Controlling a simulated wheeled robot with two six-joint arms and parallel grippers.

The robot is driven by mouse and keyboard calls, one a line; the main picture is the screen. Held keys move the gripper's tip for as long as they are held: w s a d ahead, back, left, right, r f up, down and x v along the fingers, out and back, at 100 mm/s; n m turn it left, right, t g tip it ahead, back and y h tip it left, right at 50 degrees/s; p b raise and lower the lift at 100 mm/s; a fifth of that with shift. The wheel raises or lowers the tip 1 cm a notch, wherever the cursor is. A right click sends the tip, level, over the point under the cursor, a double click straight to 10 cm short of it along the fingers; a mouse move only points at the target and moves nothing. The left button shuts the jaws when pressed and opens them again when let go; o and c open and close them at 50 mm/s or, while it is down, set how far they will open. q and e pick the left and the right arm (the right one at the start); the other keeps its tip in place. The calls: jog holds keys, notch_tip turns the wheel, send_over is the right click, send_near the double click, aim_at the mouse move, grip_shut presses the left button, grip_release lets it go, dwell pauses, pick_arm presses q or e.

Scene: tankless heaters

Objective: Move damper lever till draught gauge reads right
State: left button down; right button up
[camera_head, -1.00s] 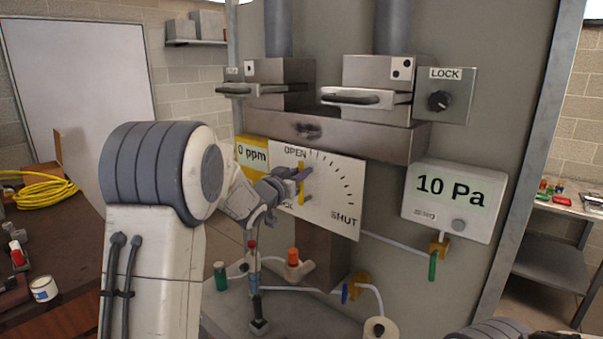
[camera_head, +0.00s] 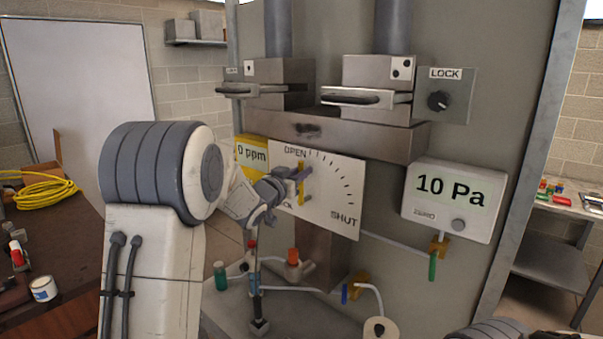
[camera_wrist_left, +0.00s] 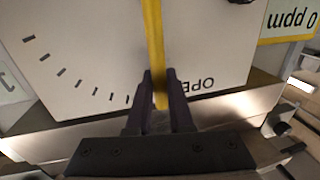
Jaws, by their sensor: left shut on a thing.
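The damper lever is a yellow bar (camera_head: 301,191) on a white dial plate (camera_head: 338,186) marked OPEN at the top and SHUT at the lower right. It stands nearly upright, close to the OPEN end. My left gripper (camera_head: 299,176) is at the lever. In the left wrist view the lever (camera_wrist_left: 154,40) runs between the two dark fingers (camera_wrist_left: 160,88), which are shut on it near its end. The draught gauge (camera_head: 451,192) is a white box at the right reading 10 Pa. My right gripper is not in view.
A yellow-cased 0 ppm meter (camera_head: 252,156) is left of the dial. Metal slides with handles (camera_head: 350,97) and a LOCK knob (camera_head: 438,101) are above.

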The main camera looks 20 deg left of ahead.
pick_arm(q)
jog(key=d+m+b, duration=0.1)
jog(key=b, duration=0.3)
jog(key=d+f+m+b, duration=0.1)
jog(key=m+b, duration=0.1)
jog(key=b, duration=0.2)
jog(key=shift+s+d+f+t, duration=0.1)
jog(key=shift+s+t, duration=0.2)
jog(key=shift+s, duration=0.1)
jog(key=shift+s+d+r+m+b, duration=0.1)
jog(key=shift+d+r+m+b, duration=0.15)
jog(key=shift+m+b, duration=0.35)
jog(key=c, duration=0.8)
grip_release()
